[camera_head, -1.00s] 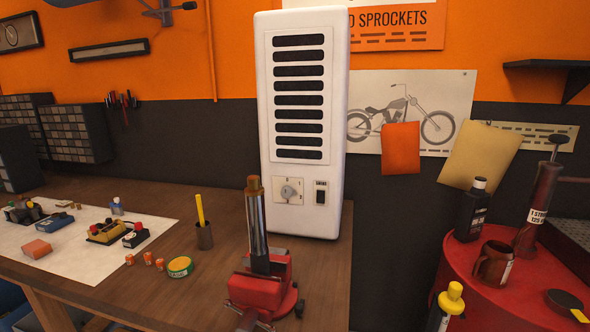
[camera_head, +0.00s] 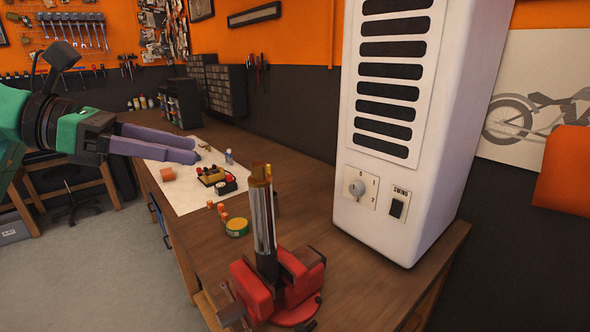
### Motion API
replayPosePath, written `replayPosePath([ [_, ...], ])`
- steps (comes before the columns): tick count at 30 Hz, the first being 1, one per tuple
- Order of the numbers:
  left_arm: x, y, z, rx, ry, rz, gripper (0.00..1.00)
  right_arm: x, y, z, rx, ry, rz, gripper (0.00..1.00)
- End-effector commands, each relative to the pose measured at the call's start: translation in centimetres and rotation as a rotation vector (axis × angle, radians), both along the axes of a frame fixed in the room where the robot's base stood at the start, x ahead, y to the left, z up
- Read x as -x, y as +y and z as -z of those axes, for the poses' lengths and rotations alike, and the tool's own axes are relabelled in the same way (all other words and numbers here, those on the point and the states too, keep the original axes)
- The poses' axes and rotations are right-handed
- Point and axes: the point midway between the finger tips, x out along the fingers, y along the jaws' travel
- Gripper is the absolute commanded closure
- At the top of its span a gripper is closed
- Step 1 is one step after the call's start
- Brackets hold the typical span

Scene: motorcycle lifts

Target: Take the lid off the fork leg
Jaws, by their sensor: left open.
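The fork leg (camera_head: 264,222) is a shiny metal tube with a dark lower part. It stands upright, leaning slightly, in a red vise (camera_head: 282,284) on the bench. Its lid (camera_head: 260,174) is a brass-coloured cap at the top of the tube. My left gripper (camera_head: 197,150) has long purple fingers and comes in from the left. It is open and empty, left of the lid and a little higher in the picture, apart from it. My right gripper is not in view.
The wooden bench (camera_head: 385,262) carries a tall white heater-like unit (camera_head: 378,190) right of the vise. Left of the fork leg are a green-and-yellow tin (camera_head: 237,228), small orange pieces and a white sheet (camera_head: 184,188) with parts. Drawer cabinets (camera_head: 227,88) stand behind.

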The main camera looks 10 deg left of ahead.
Motion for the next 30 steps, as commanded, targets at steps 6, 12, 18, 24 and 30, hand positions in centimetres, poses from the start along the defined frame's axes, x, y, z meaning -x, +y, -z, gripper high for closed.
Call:
replayPosePath([
  [6, -1.7, -3.5, 1.3, -0.035, -0.005, 0.007, 0.34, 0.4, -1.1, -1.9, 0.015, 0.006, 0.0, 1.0],
  [12, -3.9, -6.7, 3.0, -0.031, -0.005, 0.004, 0.34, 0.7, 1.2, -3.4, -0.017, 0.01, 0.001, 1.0],
  [18, -5.1, -9.5, 3.4, -0.028, -0.002, 0.006, 0.34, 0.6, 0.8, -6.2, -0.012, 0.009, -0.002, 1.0],
  [24, -6.4, -11.5, 5.0, -0.028, -0.006, 0.002, 0.34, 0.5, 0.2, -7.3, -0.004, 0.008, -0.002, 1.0],
  [30, -6.5, -11.5, 5.3, -0.029, -0.006, 0.001, 0.45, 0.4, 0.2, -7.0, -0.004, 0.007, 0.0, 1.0],
])
